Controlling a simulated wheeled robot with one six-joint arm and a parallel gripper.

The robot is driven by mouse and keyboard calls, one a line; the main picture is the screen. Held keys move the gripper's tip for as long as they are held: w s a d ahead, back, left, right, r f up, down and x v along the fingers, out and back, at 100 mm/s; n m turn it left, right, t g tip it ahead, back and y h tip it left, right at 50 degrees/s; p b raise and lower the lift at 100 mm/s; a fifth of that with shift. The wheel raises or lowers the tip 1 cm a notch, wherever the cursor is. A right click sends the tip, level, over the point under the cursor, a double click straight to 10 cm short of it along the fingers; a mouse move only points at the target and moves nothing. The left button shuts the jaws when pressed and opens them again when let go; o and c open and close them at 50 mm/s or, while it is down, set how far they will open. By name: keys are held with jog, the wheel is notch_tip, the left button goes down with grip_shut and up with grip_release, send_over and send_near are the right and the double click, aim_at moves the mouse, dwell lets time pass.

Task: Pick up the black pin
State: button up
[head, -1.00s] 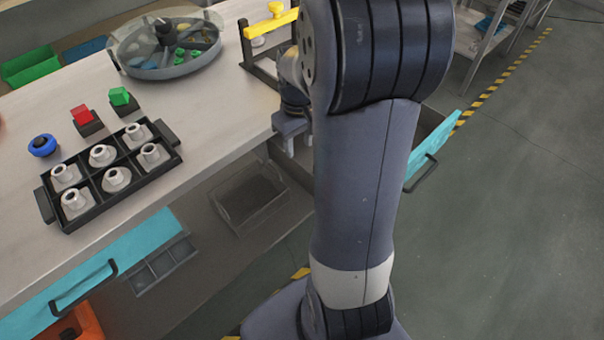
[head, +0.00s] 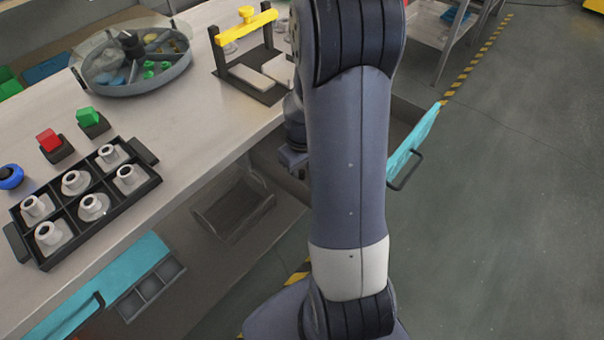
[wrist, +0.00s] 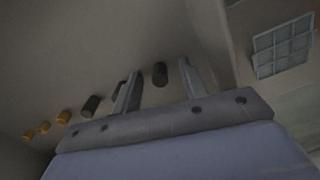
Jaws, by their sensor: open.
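Several small dark pins lie on a grey-brown surface in the wrist view. One black pin (wrist: 160,74) shows in the gap between my fingers, beyond them; I see no contact. My gripper (wrist: 160,68) is open and empty. In the head view my gripper (head: 293,160) is low beside the bench edge, partly hidden by my arm, and the pins are not visible there.
An open drawer with a turquoise front (head: 414,147) juts out right of my arm. The bench (head: 190,130) carries a black tray (head: 90,212), a round divided tank (head: 135,80) and a yellow-barred frame (head: 248,60).

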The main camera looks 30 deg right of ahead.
grip_shut()
dwell(0.4)
